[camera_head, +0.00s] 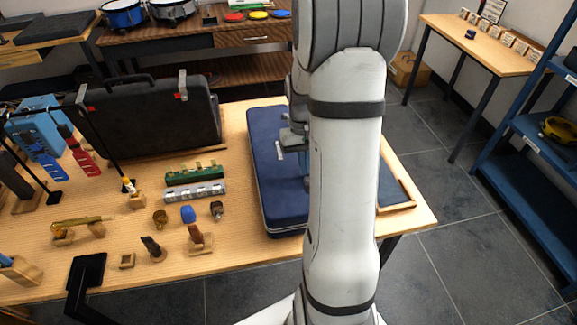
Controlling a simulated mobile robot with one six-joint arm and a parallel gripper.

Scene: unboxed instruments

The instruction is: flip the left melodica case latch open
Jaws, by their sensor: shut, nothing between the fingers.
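A navy blue case (264,150), which I take to be the melodica case, lies flat and closed on the wooden table. My arm hides its right part. A small pale piece (280,150) shows on its lid, too small to tell whether it is a latch or a label. My gripper (305,181) is over the case, pointing down, shut and empty, and largely hidden by my arm. I cannot tell whether it touches the case. The case's latches cannot be made out from here.
A black case (150,122) with silver latches stands upright at the back left. Green and silver harmonica-like pieces (195,190) and several small instruments on stands lie left of the blue case. A tray (398,205) sits on its right. Blue shelves (520,160) stand far right.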

